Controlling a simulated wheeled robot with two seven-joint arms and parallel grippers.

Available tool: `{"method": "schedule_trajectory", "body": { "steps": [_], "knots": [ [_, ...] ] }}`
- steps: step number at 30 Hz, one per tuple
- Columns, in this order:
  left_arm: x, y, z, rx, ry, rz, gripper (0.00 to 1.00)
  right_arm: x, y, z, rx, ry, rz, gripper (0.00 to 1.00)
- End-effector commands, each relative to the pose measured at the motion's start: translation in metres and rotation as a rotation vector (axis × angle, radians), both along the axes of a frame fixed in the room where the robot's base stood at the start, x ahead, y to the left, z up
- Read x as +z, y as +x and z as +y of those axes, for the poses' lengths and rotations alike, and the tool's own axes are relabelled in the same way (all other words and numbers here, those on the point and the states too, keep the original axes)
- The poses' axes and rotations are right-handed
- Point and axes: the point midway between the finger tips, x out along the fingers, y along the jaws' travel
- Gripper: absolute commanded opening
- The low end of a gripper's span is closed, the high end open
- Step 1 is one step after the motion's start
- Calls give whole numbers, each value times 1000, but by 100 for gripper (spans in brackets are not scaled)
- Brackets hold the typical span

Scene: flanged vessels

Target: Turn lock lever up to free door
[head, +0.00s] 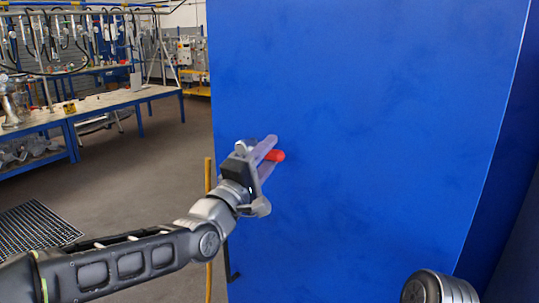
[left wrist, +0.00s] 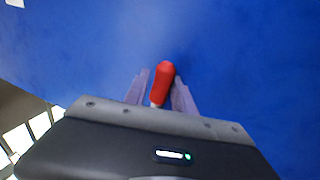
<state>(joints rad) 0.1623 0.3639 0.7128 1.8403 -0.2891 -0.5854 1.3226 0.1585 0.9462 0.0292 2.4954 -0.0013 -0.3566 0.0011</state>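The lock lever has a red grip (head: 276,156) and stands out from the face of a large blue door or cabinet panel (head: 370,110). In the left wrist view the red grip (left wrist: 164,80) points up and slightly right, with a short metal shank below it. My left gripper (head: 270,154) is at the lever, with one finger on each side of the grip. In the left wrist view my left gripper (left wrist: 161,88) shows a small gap to the grip, clearest on the left. The lever's pivot is hidden. My right gripper is out of view.
A yellow vertical bar (head: 209,225) runs along the panel's left edge, close to my left arm. A workbench (head: 100,103) with tools stands far left. A floor grating (head: 35,230) lies at lower left. The floor between is clear.

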Motion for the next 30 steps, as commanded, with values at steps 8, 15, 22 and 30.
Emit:
{"method": "schedule_trajectory", "body": {
  "steps": [8, 15, 22, 30],
  "knots": [
    [-1, 0, 0, 0, 5, -1, 45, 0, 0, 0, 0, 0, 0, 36],
    [-3, -4, 3, 0, 5, -1, 45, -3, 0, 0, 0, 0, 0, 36],
    [-12, -26, 19, 4, 8, -5, 45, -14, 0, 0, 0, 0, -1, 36],
    [-19, -55, 40, 2, 7, -4, 45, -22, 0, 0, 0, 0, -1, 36]
  ]
}}
